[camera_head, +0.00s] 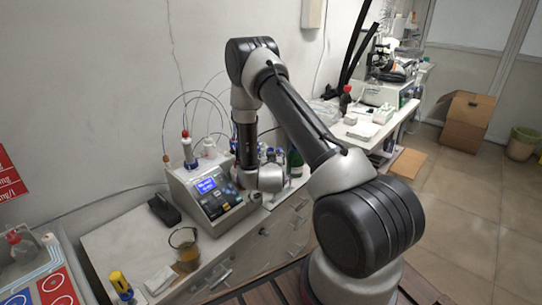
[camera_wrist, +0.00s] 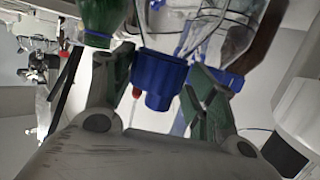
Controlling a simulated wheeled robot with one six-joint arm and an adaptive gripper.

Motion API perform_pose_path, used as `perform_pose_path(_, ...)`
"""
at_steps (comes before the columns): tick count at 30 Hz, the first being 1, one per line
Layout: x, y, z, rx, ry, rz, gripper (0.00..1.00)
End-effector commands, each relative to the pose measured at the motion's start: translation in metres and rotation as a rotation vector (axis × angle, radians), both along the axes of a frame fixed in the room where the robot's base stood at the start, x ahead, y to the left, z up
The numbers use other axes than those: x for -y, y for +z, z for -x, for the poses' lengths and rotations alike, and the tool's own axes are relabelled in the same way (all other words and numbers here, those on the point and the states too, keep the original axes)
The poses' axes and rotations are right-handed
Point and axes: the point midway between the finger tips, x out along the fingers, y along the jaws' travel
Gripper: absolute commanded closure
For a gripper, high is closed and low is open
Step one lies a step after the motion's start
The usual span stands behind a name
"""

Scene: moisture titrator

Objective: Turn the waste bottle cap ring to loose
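A blue ribbed cap ring (camera_wrist: 160,78) on a clear bottle (camera_wrist: 215,35) shows in the wrist view, between my two fingers. I cannot tell for certain whether this is the waste bottle. My gripper (camera_wrist: 163,85) is open around the cap, with a visible gap beside the left finger; the right fingertip is close to the cap, and contact is unclear. In the head view my wrist hides the gripper and cap beside the titrator (camera_head: 208,190), whose blue screen is lit.
A green bottle (camera_wrist: 103,18) is close to my left finger; it also shows in the head view (camera_head: 295,163). Another blue cap (camera_wrist: 230,80) is behind my right finger. Thin tubes arch above the titrator.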

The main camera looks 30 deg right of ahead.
Motion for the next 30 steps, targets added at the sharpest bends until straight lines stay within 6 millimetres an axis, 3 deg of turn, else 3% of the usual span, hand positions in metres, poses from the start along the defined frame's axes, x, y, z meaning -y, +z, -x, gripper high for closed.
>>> perform_pose_path(15,-0.001,0.0,0.001,0.0,-0.002,0.0,0.36)
perform_pose_path(30,-0.016,0.008,0.028,0.001,-0.002,0.001,0.36)
